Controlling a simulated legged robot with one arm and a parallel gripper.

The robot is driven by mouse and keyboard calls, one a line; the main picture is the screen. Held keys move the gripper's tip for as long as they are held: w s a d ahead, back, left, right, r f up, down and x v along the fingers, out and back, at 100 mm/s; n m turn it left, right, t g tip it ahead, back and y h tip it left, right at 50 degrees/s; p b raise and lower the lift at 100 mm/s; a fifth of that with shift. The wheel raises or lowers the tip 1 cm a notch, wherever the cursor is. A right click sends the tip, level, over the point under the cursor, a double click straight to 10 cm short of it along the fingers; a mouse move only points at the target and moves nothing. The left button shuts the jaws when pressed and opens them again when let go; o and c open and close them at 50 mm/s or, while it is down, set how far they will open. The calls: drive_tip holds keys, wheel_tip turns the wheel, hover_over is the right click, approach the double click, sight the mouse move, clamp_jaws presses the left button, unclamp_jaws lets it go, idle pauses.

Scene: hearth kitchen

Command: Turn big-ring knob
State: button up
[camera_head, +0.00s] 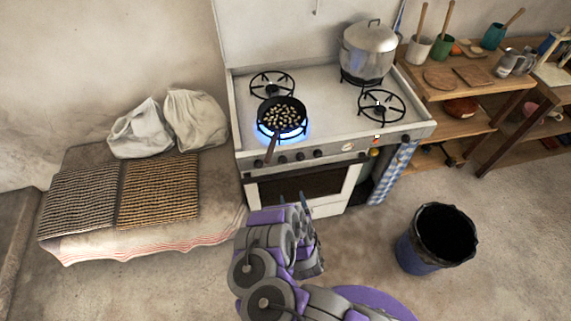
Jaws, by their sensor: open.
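The white gas stove (310,88) stands against the wall, with a row of dark knobs (300,156) along its front panel. I cannot tell which knob is the big-ring knob; the knobs are small here and their settings cannot be read. Blue flame (262,130) burns under a dark frying pan (283,117) on the front left burner. The pan's handle reaches forward over the left knobs. My gripper (290,199) is open, in front of and below the knob panel, before the oven door (300,184). It appears empty and apart from the knobs.
A lidded metal pot (368,52) stands on the back right burner. A checked cloth (393,170) hangs at the stove's right front. A dark bin (440,238) stands on the floor at right. A bench with woven mats (158,190) is at left, wooden shelves (465,85) at right.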

approach(283, 162)
drive_tip(key=b+x, duration=0.6)
drive_tip(key=x, duration=0.3)
drive_tip(key=shift+w+a+f+b, duration=0.1)
drive_tip(key=shift+w+f+b, duration=0.1)
drive_tip(key=shift+b, duration=0.1)
idle(1.2)
